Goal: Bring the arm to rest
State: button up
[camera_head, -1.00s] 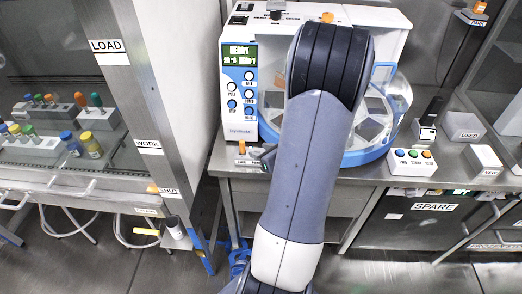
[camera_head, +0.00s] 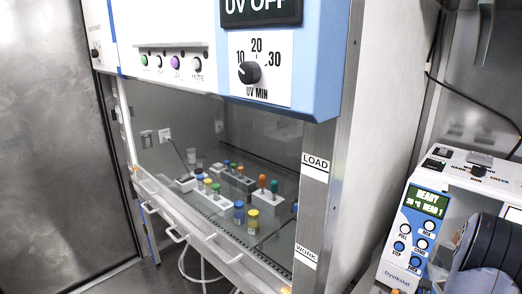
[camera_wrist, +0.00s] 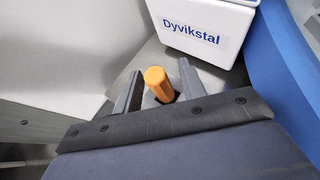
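My gripper (camera_wrist: 158,92) shows in the wrist view with its two grey fingers apart. An orange-capped piece (camera_wrist: 159,84) stands between and beyond the fingers in that view. I cannot tell whether the fingers touch it, though gaps show on both sides. In the head view only part of my dark arm shows at the lower right edge; the gripper is hidden there.
The white Dyvikstal instrument (camera_head: 413,238) stands at the right; its labelled corner (camera_wrist: 207,30) is close beyond my gripper. A glass-fronted cabinet (camera_head: 262,140) with a UV dial (camera_head: 249,72) holds racks and several capped vials. A metal door (camera_head: 50,150) is at the left.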

jog(key=shift+r, duration=0.85)
jog(key=shift+s, duration=0.1)
jog(key=shift+f, duration=0.15)
